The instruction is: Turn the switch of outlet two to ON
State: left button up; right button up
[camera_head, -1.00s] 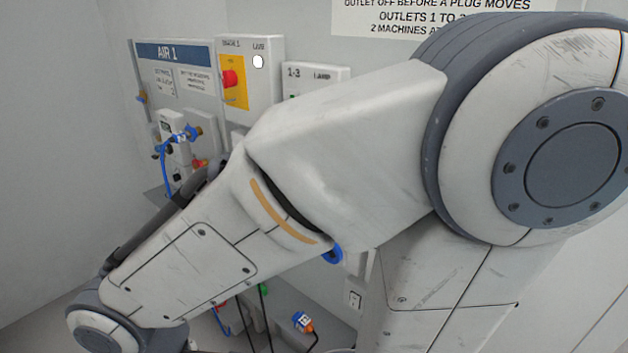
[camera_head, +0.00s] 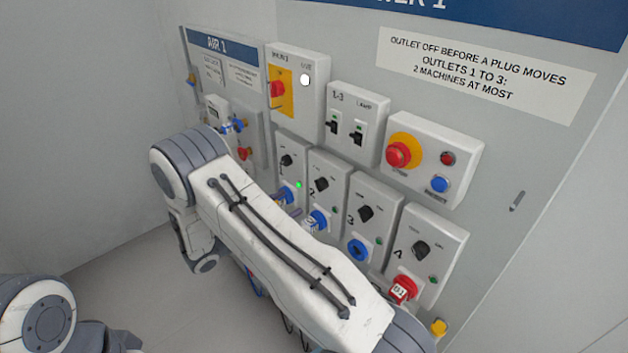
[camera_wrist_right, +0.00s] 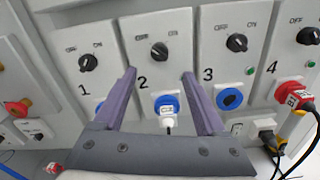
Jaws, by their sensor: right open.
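The outlet two panel (camera_head: 327,170) is a white box on the wall with a black rotary switch (camera_head: 321,184) and a blue socket below, where a white plug (camera_head: 311,224) sits. In the right wrist view the switch (camera_wrist_right: 159,51) lies beneath OFF and ON labels; I cannot surely tell its setting. My right gripper (camera_wrist_right: 159,73) is open and empty. Its purple fingers frame outlet two, with the switch just beyond the tips and apart from them. In the head view the fingers (camera_head: 285,200) are partly hidden by my right arm. My left gripper is not in view.
Outlet one (camera_head: 287,160) has a lit green lamp. Outlet three (camera_head: 366,213) has an empty blue socket; outlet four (camera_head: 421,249) holds a red plug (camera_head: 402,290). Above are two breakers (camera_head: 345,129) and a red emergency button (camera_head: 399,154). Cables hang below.

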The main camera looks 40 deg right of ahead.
aim_at(317, 187)
jog(key=d+p, duration=0.1)
jog(key=d, duration=0.2)
jog(key=d+p, duration=0.1)
jog(key=d, duration=0.2)
jog(key=d+p, duration=0.2)
jog(key=d, duration=0.1)
jog(key=shift+w+d+r, duration=0.1)
jog(key=shift+w+d, duration=0.05)
jog(key=shift+w, duration=0.2)
jog(key=shift+d, duration=0.55)
grip_shut()
jog(key=shift+f, duration=0.2)
